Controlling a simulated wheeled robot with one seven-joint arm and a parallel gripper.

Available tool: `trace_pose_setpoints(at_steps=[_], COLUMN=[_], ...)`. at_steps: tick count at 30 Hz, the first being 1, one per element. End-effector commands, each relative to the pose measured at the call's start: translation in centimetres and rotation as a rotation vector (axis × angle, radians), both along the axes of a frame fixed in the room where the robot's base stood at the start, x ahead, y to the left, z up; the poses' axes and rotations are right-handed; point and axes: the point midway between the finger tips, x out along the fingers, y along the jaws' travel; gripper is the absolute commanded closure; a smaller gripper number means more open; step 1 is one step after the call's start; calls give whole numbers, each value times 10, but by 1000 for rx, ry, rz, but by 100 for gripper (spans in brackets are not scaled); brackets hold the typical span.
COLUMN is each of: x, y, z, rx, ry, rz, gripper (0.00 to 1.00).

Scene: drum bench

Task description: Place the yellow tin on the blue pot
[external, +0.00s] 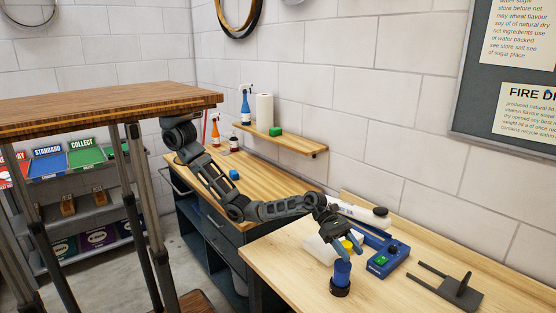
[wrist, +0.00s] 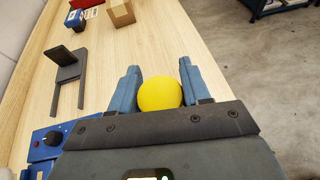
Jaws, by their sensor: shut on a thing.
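The yellow tin (external: 346,244) is between the fingers of my gripper in the external view. In the wrist view it shows as a round yellow shape (wrist: 160,94) between the two grey-blue fingers of my gripper (wrist: 160,82), which is shut on it. The blue pot (external: 342,272) stands upright on the light wooden bench, with a dark round base around its foot. The tin is directly above the pot in the external view; whether they touch I cannot tell. The pot is hidden in the wrist view.
A blue device with a green button (external: 388,260) stands close to the right of the pot. A dark grey stand with two prongs (external: 458,292) lies farther right. Bare bench lies in front.

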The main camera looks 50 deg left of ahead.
Motion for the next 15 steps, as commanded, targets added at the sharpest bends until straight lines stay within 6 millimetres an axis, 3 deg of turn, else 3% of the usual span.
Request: trace_pose_setpoints(at_steps=[9,15], x=[0,-1], y=[0,0], z=[-38,-39], rx=[3,0], ry=[2,0], rz=[0,-1], gripper=[84,84])
